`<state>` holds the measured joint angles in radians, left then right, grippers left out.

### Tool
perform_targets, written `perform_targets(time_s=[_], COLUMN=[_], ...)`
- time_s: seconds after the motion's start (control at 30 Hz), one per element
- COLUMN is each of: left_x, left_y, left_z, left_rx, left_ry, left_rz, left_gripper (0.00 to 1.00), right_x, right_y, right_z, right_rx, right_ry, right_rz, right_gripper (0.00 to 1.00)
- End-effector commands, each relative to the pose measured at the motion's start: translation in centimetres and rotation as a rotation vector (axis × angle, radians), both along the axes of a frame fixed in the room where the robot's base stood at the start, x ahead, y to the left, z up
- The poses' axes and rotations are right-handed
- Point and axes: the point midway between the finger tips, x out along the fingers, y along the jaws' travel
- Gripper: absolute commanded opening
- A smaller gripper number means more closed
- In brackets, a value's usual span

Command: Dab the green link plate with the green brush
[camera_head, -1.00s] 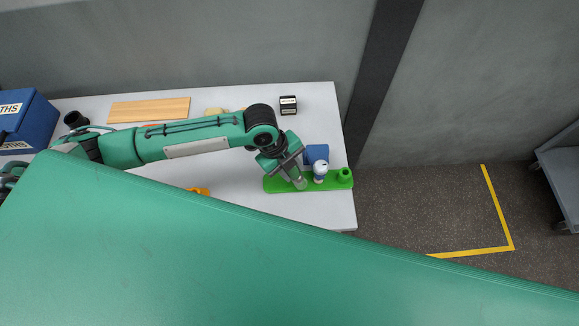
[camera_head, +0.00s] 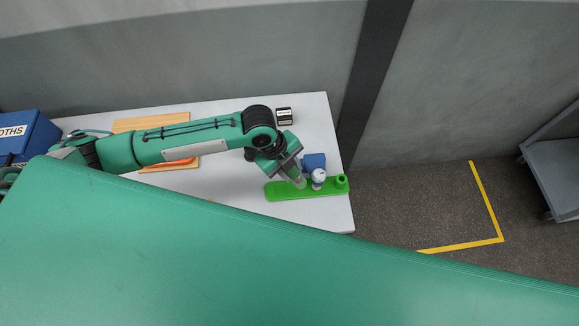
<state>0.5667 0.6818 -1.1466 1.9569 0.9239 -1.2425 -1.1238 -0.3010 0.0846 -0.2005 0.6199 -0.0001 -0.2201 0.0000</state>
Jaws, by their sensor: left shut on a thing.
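The green link plate (camera_head: 290,193) lies flat near the right front of the white table, long and narrow, with a raised round green boss at its right end. My left gripper (camera_head: 301,182) points down over the plate's middle, its tips low at the plate. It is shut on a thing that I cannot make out. I cannot tell whether that thing touches the plate. No green brush can be clearly picked out. A small white-topped piece (camera_head: 318,176) stands just right of the gripper, partly over the plate. My right gripper is not in view.
A blue block (camera_head: 314,161) sits right behind the plate. A small black-and-white box (camera_head: 284,116) stands at the table's back. A wooden board (camera_head: 130,124) and an orange piece (camera_head: 180,161) lie under my left arm. A blue toolbox (camera_head: 34,137) is at far left.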

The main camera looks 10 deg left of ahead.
Motion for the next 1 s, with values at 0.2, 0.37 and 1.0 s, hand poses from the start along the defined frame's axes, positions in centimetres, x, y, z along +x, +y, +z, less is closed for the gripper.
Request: perform_targets(time_s=[0.2, 0.37, 1.0], left_x=[0.0, 0.0, 2.6], left_y=[0.0, 0.0, 0.9], left_z=[0.0, 0.0, -0.7], left_rx=[0.000, 0.000, 0.008], left_ry=[0.000, 0.000, 0.083], left_rz=[0.000, 0.000, -0.031], left_gripper=[0.08, 0.08, 0.08], right_x=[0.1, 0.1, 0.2], right_y=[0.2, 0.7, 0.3], right_z=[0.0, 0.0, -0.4], right_rx=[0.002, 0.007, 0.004], right_ry=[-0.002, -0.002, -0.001], right_rz=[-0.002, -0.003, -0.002], right_gripper=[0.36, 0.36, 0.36])
